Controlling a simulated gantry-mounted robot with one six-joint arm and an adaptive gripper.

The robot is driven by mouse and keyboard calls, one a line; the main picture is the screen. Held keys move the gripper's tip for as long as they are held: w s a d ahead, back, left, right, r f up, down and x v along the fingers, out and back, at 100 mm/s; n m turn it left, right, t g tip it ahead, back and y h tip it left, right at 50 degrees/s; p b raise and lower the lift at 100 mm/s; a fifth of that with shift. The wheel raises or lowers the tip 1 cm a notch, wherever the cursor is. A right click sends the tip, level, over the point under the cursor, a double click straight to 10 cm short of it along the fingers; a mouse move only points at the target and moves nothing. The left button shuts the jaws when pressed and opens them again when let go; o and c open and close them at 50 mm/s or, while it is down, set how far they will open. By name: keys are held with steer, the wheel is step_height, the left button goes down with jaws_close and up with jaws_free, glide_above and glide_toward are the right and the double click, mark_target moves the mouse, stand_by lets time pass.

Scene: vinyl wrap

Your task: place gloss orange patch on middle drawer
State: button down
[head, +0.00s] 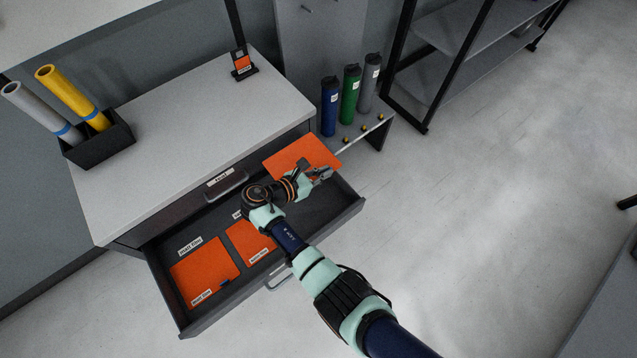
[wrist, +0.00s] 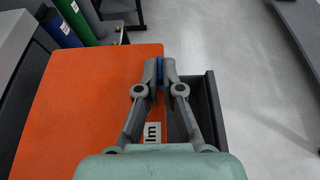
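An orange patch (head: 300,153) is over the right end of the open drawer (head: 338,207), its far edge near the cabinet front. In the wrist view the patch (wrist: 90,100) is a flat sheet on the left, with a white label partly hidden by a finger. My gripper (head: 322,174) is at the patch's near right edge; in the wrist view its fingertips (wrist: 160,72) are closed together at that edge, with blue between them. The patch seems held above the drawer floor. Two more orange patches, one left (head: 204,270) and one partly behind my arm (head: 250,243), lie in the drawer with white labels.
The cabinet top (head: 190,120) holds a black box (head: 98,140) with yellow and grey rolls and a small stand (head: 243,66). Blue (head: 330,108), green (head: 350,95) and grey rolls stand right of the cabinet. Open floor (head: 460,220) lies to the right.

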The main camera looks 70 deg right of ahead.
steer(key=b, duration=0.9)
glide_above(322, 203)
step_height(322, 203, down, 16)
steer(key=shift+r, duration=0.25)
step_height(322, 203, down, 4)
steer(key=b, duration=0.3)
steer(key=shift+f, duration=0.2)
steer(key=shift+r, duration=0.15)
steer(key=c, duration=1.8)
jaws_free()
steer(key=shift+f, duration=0.2)
steer(key=o, duration=0.5)
steer(key=shift+r, duration=0.1)
